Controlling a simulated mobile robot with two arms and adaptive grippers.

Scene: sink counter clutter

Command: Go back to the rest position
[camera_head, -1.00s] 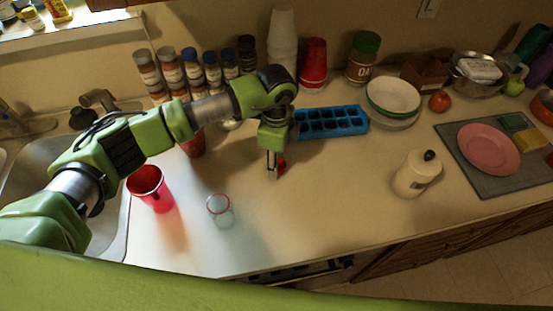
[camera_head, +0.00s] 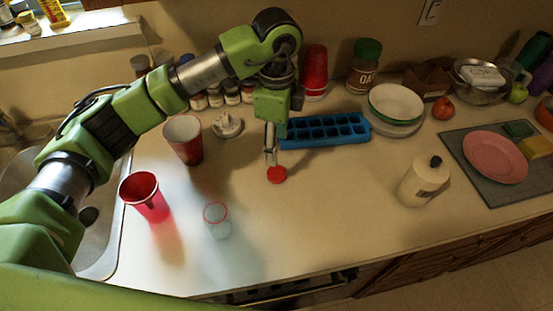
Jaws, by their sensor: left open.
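My left arm reaches in from the left across the sink and counter. Its gripper (camera_head: 270,160) points down over the middle of the counter, in front of the blue ice tray (camera_head: 325,130). The gripper is open. A small red round thing (camera_head: 277,175) lies on the counter just below the fingertips; it appears apart from them, though the gap is hard to judge. My right gripper is not in view.
Two red cups (camera_head: 146,196) (camera_head: 184,139) and a clear glass (camera_head: 216,218) stand left of the gripper. A white bottle (camera_head: 424,181), stacked bowls (camera_head: 395,104) and a pink plate (camera_head: 495,157) are to the right. The counter's front middle is clear.

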